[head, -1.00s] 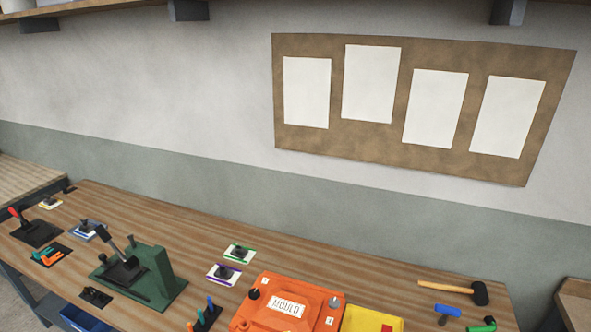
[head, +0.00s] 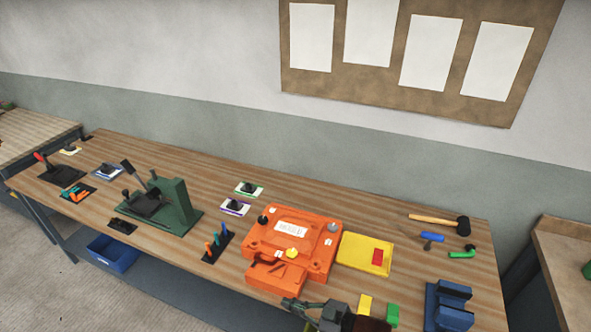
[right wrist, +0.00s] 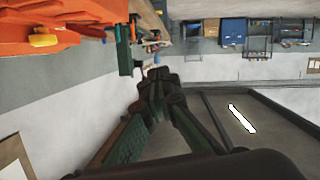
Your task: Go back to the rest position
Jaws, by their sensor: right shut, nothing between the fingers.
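My right gripper (head: 290,303) shows at the bottom of the head view, at the bench's front edge and just below the orange mould's near part. Its fingers point left. In the right wrist view its fingers (right wrist: 158,76) meet at the tips, shut and empty. The orange mould (head: 322,222) lies on the bench with a white label and a yellow knob (head: 292,253). It also fills the top left of the right wrist view (right wrist: 40,15). I cannot tell whether the gripper touches anything. My left gripper is out of view.
The wooden bench (head: 340,172) holds a yellow tray (head: 352,262), a hammer (head: 440,221), a green press (head: 172,205), a dark blue stand (head: 450,305) and small tools. A blue bin (head: 112,255) sits below. The bench's back strip is mostly clear.

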